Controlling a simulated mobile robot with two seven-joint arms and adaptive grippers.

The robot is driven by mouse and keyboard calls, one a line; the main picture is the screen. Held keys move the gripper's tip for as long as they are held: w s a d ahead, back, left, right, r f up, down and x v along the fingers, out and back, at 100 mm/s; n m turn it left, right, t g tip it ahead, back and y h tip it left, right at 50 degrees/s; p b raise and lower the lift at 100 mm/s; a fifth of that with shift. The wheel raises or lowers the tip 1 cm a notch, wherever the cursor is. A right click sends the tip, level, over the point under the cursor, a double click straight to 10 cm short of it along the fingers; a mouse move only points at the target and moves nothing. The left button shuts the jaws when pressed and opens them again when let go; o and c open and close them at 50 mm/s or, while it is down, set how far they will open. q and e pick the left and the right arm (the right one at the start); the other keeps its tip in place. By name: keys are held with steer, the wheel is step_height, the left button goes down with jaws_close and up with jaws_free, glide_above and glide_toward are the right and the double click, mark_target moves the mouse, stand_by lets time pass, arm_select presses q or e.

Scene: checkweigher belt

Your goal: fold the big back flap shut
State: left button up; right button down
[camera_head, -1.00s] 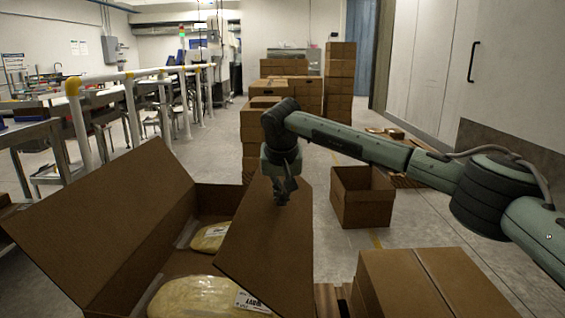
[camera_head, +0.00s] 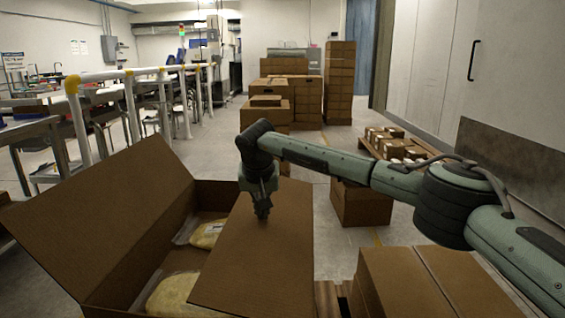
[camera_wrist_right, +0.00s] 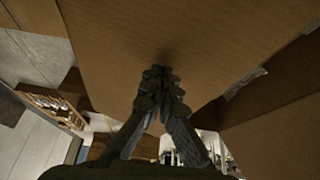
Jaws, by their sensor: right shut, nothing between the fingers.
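An open cardboard box (camera_head: 193,222) stands at the lower left in the head view. Its big right-hand flap (camera_head: 262,268) is tilted inward over part of the opening. Another big flap (camera_head: 105,220) leans outward, open, on the left side. Pale bagged goods (camera_head: 207,235) lie inside, partly hidden by the right-hand flap. My right gripper (camera_head: 262,212) is shut and empty, its tips at the upper face of the right-hand flap. In the right wrist view the shut fingertips (camera_wrist_right: 160,75) are against or very near the cardboard (camera_wrist_right: 200,35). My left gripper is not in view.
A closed carton (camera_head: 425,285) stands close on the right. Another box (camera_head: 362,205) sits on the floor behind my right arm. Stacked cartons (camera_head: 290,95) stand farther back. A railing with yellow joints (camera_head: 130,75) runs along the left.

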mark_target(256, 220)
steer(key=shift+f, duration=0.1)
steer(key=shift+w+a+f+b, duration=0.1)
steer(key=shift+a+f+b, duration=0.2)
steer(key=shift+f, duration=0.25)
steer(key=shift+s+a+f+b, duration=0.1)
steer(key=shift+a+f+b, duration=0.15)
steer(key=shift+f, duration=0.35)
steer(key=shift+w+a+f+b, duration=0.1)
steer(key=shift+a+f+b, duration=0.1)
steer(key=shift+f+b, duration=0.25)
steer(key=shift+f, duration=0.15)
steer(key=shift+s+a+f, duration=0.15)
steer(key=shift+s+f, duration=0.05)
steer(key=r+p, duration=0.4)
steer(key=r, duration=0.3)
steer(key=shift+w+r+p, duration=0.2)
steer(key=shift+p, duration=0.15)
steer(key=shift+f, duration=0.1)
